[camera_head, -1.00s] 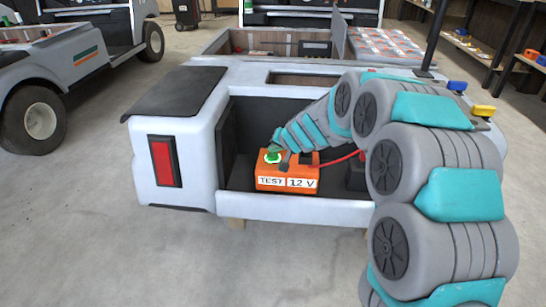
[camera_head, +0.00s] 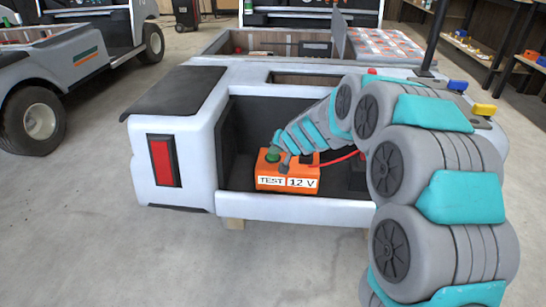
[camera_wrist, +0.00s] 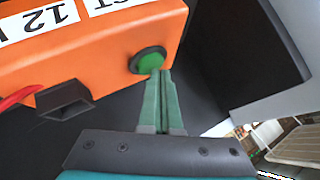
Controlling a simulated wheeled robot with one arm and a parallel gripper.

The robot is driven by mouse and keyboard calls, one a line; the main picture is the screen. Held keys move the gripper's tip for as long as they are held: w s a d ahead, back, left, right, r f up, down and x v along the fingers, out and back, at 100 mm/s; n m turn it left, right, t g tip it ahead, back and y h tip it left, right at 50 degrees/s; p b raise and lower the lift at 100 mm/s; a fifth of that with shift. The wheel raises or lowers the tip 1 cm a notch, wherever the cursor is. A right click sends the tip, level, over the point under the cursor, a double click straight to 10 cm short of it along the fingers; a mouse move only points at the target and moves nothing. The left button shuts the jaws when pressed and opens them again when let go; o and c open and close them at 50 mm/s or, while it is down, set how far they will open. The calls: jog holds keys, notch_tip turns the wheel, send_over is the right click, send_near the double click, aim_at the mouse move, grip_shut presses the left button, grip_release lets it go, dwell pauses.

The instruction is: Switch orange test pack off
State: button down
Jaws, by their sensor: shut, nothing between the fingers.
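The orange test pack (camera_head: 287,183) sits in the open rear bay of the white cart body, with "TEST" and "12 V" labels on its front. A red cable leaves its right side. A green round button (camera_wrist: 150,60) is on the pack, and it looks dark green in the head view (camera_head: 272,155). My gripper (camera_wrist: 163,75) has its green fingers shut together with nothing between them. In the wrist view the tips are at the edge of the button; I cannot tell whether they press it. The wrist view also shows the pack (camera_wrist: 90,40) and a black connector (camera_wrist: 65,100).
The white cart body (camera_head: 290,208) surrounds the dark bay, with its front lip below the pack and walls around it. A red tail light (camera_head: 162,161) is at left. Another cart (camera_head: 60,70) stands at far left. The floor in front is clear.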

aim_at(274, 158)
jog(key=shift+r, duration=0.1)
jog(key=shift+r+p, duration=0.7)
jog(key=shift+r, duration=0.2)
notch_tip(274, 158, up, 6)
jog(key=p, duration=0.4)
